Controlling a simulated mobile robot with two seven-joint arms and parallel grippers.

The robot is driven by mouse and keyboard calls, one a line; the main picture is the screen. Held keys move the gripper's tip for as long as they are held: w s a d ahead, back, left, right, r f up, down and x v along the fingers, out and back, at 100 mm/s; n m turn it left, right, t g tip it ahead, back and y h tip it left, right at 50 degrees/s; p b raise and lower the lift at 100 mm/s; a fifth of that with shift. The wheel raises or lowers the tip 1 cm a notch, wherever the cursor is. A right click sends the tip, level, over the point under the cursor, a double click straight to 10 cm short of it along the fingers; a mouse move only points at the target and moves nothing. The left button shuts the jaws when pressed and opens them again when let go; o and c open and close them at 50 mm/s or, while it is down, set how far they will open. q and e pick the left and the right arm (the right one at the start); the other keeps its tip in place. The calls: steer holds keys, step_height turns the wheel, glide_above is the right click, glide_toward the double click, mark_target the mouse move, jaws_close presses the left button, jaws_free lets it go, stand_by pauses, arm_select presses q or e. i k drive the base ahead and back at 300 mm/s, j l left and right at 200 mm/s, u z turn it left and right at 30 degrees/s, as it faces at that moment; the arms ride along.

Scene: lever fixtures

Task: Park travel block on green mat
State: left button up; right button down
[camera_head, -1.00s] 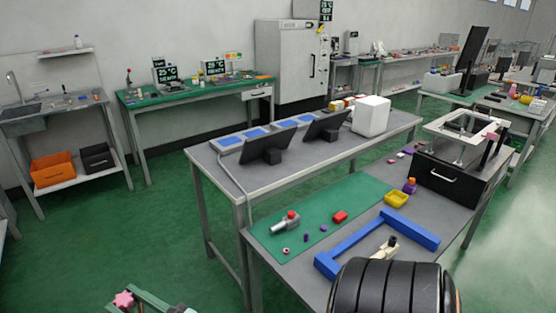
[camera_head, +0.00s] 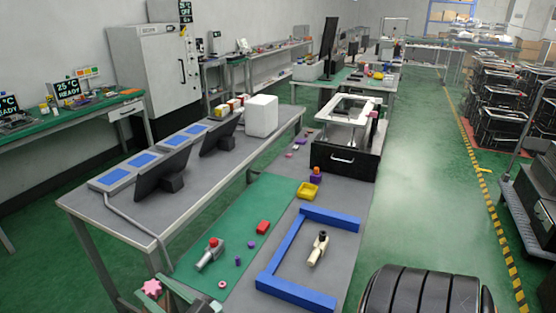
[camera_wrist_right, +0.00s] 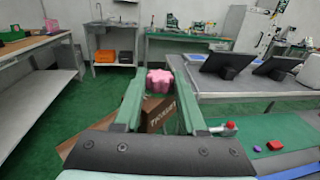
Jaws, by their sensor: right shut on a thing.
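A pink star-shaped knob (camera_wrist_right: 160,80) shows above the block between the fingers. The fingers hide part of the block. In the head view the pink knob (camera_head: 151,288) and the right gripper (camera_head: 180,300) are at the bottom left, off the near left corner of the green mat (camera_head: 268,196). The mat lies on the grey table and also shows in the right wrist view (camera_wrist_right: 292,128). My left gripper is not in view.
On the mat are a grey fixture with a red knob (camera_head: 208,253), a red block (camera_head: 263,227), small purple pieces and a pink ring (camera_head: 221,284). A blue frame (camera_head: 330,217) lies to the right, around a beige lever (camera_head: 318,248). A yellow tray (camera_head: 308,191) stands beyond.

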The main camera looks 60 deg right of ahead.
mark_target(276, 193)
steer(key=i+z, duration=0.75)
steer(key=z, duration=0.2)
